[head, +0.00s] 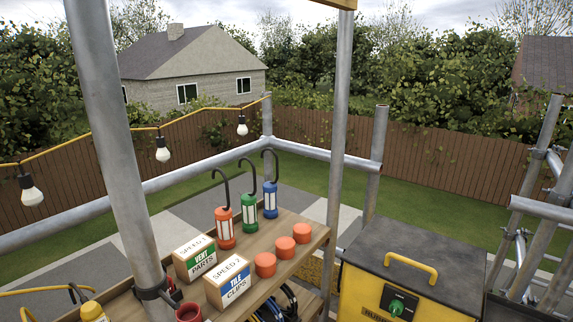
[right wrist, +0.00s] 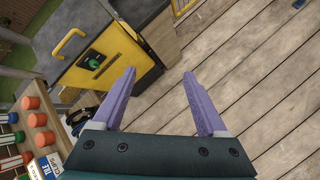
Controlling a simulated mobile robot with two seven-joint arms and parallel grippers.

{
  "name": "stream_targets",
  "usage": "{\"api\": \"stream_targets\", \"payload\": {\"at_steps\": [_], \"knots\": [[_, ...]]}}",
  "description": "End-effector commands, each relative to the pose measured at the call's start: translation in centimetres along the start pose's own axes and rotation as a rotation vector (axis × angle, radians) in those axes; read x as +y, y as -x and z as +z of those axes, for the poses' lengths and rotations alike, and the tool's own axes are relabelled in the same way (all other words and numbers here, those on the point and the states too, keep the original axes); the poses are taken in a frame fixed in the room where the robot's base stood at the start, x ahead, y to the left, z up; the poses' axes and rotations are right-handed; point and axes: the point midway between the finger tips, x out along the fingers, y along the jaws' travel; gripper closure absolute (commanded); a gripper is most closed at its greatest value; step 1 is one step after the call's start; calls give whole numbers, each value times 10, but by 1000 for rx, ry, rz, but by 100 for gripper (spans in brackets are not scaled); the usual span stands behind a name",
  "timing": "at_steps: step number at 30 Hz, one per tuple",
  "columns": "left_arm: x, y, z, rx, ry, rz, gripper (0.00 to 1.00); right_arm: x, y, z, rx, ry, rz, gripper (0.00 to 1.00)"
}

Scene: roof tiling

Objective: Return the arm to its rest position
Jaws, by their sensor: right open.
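My right gripper (right wrist: 158,105) shows in the right wrist view with its two purple fingers spread apart and nothing between them. It hangs above the plank deck (right wrist: 235,120), apart from the things around it. No gripper shows in the head view, and my left gripper is in neither view.
A wooden shelf (head: 317,238) holds red, green and blue lanterns (head: 249,208), orange caps (head: 284,247) and two labelled boxes. A yellow cabinet (head: 362,285) with a dark lid and yellow handle stands to its right. Scaffold poles (head: 340,120) and a rail (head: 190,180) surround them.

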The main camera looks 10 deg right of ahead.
Motion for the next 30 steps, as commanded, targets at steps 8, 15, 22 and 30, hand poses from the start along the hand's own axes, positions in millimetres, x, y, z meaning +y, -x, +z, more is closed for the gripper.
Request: {"api": "stream_targets", "payload": {"at_steps": [8, 15, 22, 30], "knots": [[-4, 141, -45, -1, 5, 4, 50, 21, 163, 70, 291, -653, -166, 24], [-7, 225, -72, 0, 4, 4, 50, 41, 285, 118, 491, -1092, -358, 24], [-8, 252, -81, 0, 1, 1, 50, 48, 338, 136, 573, -1269, -468, 24], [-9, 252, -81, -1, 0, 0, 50, 48, 340, 136, 578, -1280, -475, 24]]}}
